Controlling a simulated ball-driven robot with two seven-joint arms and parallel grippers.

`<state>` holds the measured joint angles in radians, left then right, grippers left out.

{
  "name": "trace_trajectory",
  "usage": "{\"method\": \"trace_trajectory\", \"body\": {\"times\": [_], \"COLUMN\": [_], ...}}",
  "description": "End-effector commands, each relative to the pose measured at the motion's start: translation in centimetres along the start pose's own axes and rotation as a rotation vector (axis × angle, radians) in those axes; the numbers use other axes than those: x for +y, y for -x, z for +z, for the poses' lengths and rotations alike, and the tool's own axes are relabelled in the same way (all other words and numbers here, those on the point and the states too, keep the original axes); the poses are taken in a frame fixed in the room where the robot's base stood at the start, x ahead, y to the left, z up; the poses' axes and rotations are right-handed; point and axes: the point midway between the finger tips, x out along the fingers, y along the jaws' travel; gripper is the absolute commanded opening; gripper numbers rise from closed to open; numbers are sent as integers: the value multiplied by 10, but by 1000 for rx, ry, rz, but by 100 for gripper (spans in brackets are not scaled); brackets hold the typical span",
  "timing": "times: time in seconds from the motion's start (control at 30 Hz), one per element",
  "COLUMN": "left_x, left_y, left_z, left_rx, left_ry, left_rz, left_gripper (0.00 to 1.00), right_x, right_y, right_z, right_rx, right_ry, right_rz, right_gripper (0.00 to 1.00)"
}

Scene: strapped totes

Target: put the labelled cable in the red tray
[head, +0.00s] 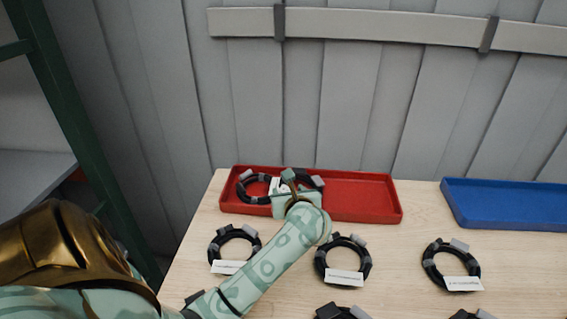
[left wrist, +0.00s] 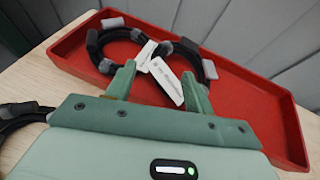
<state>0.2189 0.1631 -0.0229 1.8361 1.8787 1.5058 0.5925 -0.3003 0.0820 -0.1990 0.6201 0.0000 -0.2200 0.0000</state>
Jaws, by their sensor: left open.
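The red tray (head: 365,198) lies at the back of the wooden table. Two black cable coils with grey clips lie side by side in its left part: a left coil (head: 242,190), also in the left wrist view (left wrist: 96,46), and a right coil (head: 316,181), also in the left wrist view (left wrist: 208,66). White labels (left wrist: 168,82) hang between them; their print is too small to read. My left gripper (head: 290,187) is open over the tray's front edge, its fingers (left wrist: 160,84) on either side of the front label. In the head view it partly hides the right coil. My right gripper is not in view.
More labelled black coils lie on the table: one at the left (head: 214,248), one in the middle (head: 363,264), one at the right (head: 432,268), others cut off at the bottom. An empty blue tray (head: 505,210) is at the back right. A grey panelled wall (head: 350,100) stands behind.

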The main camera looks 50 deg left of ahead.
Motion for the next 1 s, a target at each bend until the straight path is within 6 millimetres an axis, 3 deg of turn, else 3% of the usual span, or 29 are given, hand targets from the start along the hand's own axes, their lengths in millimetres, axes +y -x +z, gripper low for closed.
{"method": "trace_trajectory", "body": {"times": [0.1, 0.27, 0.87, 0.93, 1.0], "left_x": [0, 0, 0, 0, 1], "left_y": [23, 38, 40, 43, 52], "left_z": [2, 0, 0, 9, 29], "left_rx": [2, 0, 0, -3, -10], "left_ry": [4, 0, 0, 4, 14], "left_rz": [-1, 0, 0, -1, -5], "left_gripper": [53, 53, 53, 53, 53], "right_x": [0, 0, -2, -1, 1], "right_y": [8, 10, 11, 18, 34], "right_z": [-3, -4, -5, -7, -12], "right_rx": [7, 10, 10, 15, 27], "right_ry": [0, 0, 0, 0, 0], "right_rz": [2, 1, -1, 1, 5], "right_gripper": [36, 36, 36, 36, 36]}}
